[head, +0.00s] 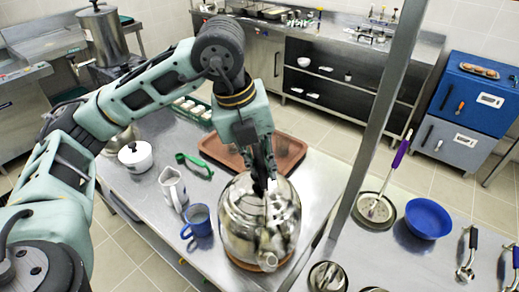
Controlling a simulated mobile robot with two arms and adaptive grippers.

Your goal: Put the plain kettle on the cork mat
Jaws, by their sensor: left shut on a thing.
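The plain kettle (240,228) is a large shiny steel vessel near the front right end of the steel table. My left gripper (262,182) points down at its top and is shut on it; the exact grip at the handle is hard to make out. A thin brown rim of the cork mat (268,268) shows under the kettle's lower edge. The kettle covers the rest of the mat. Whether its base touches the mat or hangs slightly above it, I cannot tell. My right gripper is not in view.
A blue mug (199,221) and a white jug (173,188) stand just left of the kettle. A brown tray (286,153) lies behind it. A white pot (135,156) stands farther left. A metal post (377,120) rises on the right, before a counter with a blue bowl (428,218).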

